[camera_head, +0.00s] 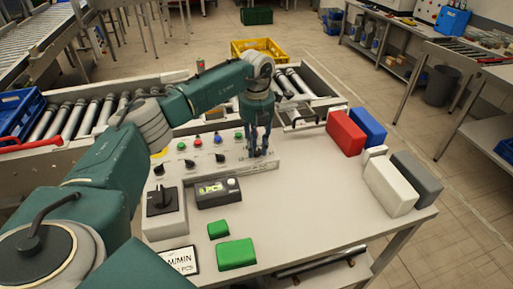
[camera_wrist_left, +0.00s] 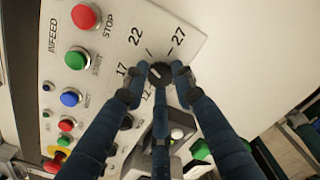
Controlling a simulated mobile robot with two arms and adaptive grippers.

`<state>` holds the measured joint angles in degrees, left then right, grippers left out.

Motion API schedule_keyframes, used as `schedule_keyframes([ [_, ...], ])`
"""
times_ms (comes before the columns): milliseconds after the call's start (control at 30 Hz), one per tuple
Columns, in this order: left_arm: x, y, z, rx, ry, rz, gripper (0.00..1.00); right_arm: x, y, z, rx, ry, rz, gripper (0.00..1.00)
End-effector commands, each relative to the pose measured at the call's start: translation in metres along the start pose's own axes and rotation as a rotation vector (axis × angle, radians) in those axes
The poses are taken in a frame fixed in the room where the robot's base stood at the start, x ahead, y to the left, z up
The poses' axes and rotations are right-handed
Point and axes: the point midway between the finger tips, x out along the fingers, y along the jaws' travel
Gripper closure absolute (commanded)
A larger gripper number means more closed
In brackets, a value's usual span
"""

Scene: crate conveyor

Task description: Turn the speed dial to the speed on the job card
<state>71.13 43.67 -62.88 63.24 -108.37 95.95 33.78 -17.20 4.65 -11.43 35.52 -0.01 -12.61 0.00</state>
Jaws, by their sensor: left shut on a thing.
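The black speed dial (camera_wrist_left: 160,74) sits on the pale control panel, with the numbers 12, 17, 22 and 27 printed around it. A light pointer mark shows on its face, but I cannot tell exactly which number it meets. My left gripper (camera_head: 260,153) points down at the right end of the panel (camera_head: 190,160). In the left wrist view its fingers (camera_wrist_left: 163,85) are shut around the dial. The job card (camera_head: 180,262) lies at the table's front left; "M/MIN" and "PCS" are readable, but its left part is hidden by my arm. My right gripper is out of view.
A counter box (camera_head: 217,192) and a grey box with a black rotary switch (camera_head: 164,213) stand before the panel. Green blocks (camera_head: 236,253) lie near the front. Red (camera_head: 345,132), blue, white and grey blocks stand right. The table's middle is clear. A roller conveyor runs behind.

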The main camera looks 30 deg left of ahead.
Motion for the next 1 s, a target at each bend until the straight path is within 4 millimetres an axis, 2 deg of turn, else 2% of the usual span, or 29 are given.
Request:
schedule_keyframes([
  [1000,-0.002,-0.001,0.002,0.949,-0.007,0.001,1.00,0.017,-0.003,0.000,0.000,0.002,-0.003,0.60],
])
